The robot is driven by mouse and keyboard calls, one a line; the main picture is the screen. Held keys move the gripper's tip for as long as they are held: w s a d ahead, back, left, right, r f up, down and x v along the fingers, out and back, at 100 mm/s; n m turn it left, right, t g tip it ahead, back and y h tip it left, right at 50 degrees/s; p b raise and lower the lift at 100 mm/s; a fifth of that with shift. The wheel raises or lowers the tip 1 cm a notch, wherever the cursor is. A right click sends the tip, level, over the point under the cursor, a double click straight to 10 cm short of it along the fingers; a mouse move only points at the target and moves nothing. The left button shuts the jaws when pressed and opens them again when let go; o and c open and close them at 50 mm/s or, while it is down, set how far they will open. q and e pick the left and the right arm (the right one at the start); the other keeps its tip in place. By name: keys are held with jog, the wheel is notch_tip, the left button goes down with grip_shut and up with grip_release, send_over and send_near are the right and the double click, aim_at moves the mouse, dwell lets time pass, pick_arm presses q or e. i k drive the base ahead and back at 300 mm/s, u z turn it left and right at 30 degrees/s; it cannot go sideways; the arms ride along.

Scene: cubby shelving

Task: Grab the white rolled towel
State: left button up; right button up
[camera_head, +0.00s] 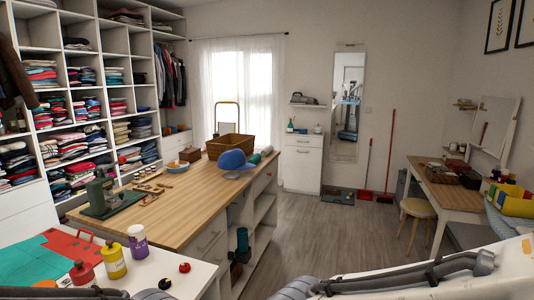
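A small whitish rolled shape (267,150), which may be the white rolled towel, lies at the far right end of the wooden-topped island (185,190). It is too small to tell for certain. A teal roll (254,158) lies just in front of it, beside a blue cap (236,160). Neither of my grippers shows in the head view. Only parts of my own arms appear along the bottom edge, far from the island's end.
A wicker basket (230,146) stands behind the cap, and a green machine (101,194) on the island's near left. Bottles (114,260) stand on the white table at front left. Wooden floor (325,225) is clear between island and right-hand desk (450,188).

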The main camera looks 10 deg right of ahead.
aim_at(268, 149)
jog(key=z, duration=0.3)
jog(key=i, duration=0.7)
jog(key=z, duration=0.7)
jog(key=i, duration=1.9)
jog(key=z, duration=0.25)
jog(key=i, duration=1.9)
jog(key=u, duration=0.55)
jog(key=i, duration=1)
jog(key=u, duration=1.9)
jog(key=i, duration=1)
jog(key=u, duration=0.75)
